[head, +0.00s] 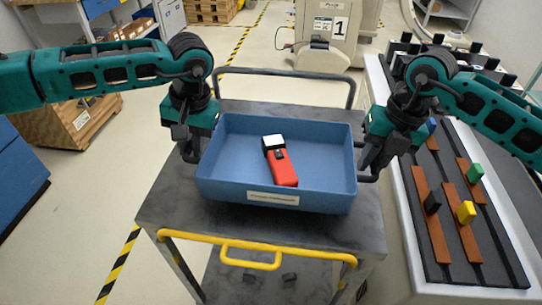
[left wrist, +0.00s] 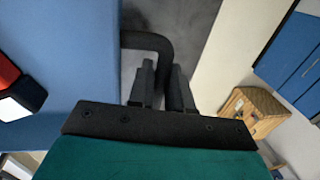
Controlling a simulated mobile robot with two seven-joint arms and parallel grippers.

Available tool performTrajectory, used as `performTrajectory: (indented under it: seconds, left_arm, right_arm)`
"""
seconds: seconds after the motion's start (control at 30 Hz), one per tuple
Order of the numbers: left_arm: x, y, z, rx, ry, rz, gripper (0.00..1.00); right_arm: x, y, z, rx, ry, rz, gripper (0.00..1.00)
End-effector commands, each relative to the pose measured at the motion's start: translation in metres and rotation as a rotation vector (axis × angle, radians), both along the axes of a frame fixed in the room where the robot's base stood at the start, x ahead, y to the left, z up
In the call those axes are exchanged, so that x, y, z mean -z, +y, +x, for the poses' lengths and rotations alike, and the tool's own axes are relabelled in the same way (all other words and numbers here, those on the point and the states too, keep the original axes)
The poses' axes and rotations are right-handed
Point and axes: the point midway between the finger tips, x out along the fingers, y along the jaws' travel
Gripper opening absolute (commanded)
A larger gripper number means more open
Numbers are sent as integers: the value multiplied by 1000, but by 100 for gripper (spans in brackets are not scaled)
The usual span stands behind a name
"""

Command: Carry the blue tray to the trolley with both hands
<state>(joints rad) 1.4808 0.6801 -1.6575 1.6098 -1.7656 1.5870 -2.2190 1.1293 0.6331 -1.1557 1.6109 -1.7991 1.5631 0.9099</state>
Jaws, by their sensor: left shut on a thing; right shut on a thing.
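The blue tray (head: 227,179) is over the dark top of the trolley (head: 165,205), level, with a pale label on its front wall. I cannot tell whether its base touches the trolley top. A red tool with a black and white end (head: 282,165) lies inside it. My left gripper (head: 190,155) is shut on the tray's left handle; the dark handle (left wrist: 150,40) shows between the fingers in the left wrist view. My right gripper (head: 370,170) is shut on the tray's right handle, partly hidden by its own fingers.
The trolley has a yellow front handle (head: 250,256) and a dark rear rail (head: 285,73). A bench (head: 505,250) with coloured blocks on brown strips stands close on the right. A wooden crate (head: 80,125) stands at left. Floor is clear at front left.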

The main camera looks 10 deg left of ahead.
Motion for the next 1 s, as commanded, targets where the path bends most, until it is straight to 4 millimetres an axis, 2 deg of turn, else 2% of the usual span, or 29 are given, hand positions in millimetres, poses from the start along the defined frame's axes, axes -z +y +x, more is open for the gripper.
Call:
performTrajectory:
  seconds: [0.37,1.0]
  left_arm:
    - [3,2,1,-4,-1,4,0]
    - [36,2,1,-4,-1,4,0]
  right_arm:
    - [3,-2,1,4,-1,-4,0]
    - [36,-2,1,4,-1,-4,0]
